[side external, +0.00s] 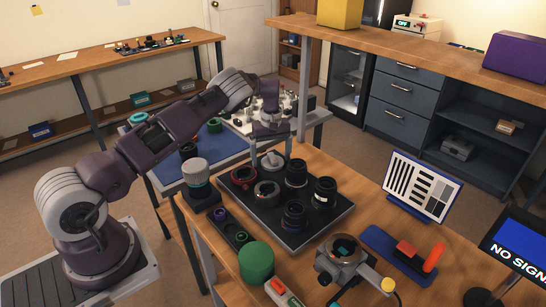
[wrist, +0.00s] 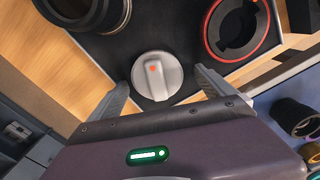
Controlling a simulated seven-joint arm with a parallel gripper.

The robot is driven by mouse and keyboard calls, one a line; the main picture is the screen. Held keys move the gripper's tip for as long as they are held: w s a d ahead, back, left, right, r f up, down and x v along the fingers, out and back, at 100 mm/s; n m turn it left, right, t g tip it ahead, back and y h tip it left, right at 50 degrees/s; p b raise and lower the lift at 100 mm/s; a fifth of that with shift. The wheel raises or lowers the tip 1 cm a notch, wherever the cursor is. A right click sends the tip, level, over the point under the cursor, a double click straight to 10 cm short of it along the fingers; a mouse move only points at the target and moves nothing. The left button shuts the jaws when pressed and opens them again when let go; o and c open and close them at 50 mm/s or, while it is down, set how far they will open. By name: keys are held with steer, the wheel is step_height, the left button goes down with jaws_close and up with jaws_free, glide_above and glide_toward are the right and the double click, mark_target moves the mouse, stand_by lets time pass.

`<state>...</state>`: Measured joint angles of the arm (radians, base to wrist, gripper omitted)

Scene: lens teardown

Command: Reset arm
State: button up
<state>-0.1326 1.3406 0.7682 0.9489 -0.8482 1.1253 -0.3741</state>
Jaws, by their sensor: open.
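My gripper (side external: 270,146) points down over the back edge of the black tray (side external: 262,214) in the side view. Its two fingers are apart. A silver-grey round cap with a raised bar and an orange mark (wrist: 157,75) lies between and just beyond the fingertips in the wrist view. It also shows below my gripper in the side view (side external: 273,162). I cannot tell whether the fingers touch it. The tray also holds a red-rimmed ring (side external: 243,174), a metal-rimmed ring (side external: 267,191) and several black lens parts, one (side external: 296,173) at right.
A grey-topped cylinder (side external: 196,175) stands left of the tray, near a blue mat (side external: 205,158). A green cylinder (side external: 256,262), a metal device (side external: 343,262) and a striped test chart (side external: 423,186) stand in front and to the right. Bare wood shows right of the tray.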

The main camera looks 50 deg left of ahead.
step_height(320, 180, up, 10)
step_height(320, 180, up, 6)
steer(key=t, duration=0.1)
glide_above(274, 157)
steer(key=s+d, duration=0.1)
steer(key=s+d+r+m+t+h, duration=0.1)
steer(key=s+d+r+m, duration=0.1)
steer(key=s+d+r, duration=0.5)
steer(key=s+d+r+m+t+h, duration=0.15)
steer(key=s+d+r, duration=0.3)
steer(key=r, duration=0.45)
steer(key=s+d+r+m, duration=0.3)
steer(key=s+d+m, duration=0.25)
steer(key=s, duration=0.65)
steer(key=s+d+f+m+t+y, duration=0.1)
steer(key=s+f+m, duration=0.1)
steer(key=s, duration=0.5)
steer(key=s+d+f+m+t+y, duration=0.1)
steer(key=s+d+f+m, duration=0.1)
steer(key=s, duration=0.5)
steer(key=shift+s+d+m, duration=0.15)
steer(key=shift+d+m, duration=0.15)
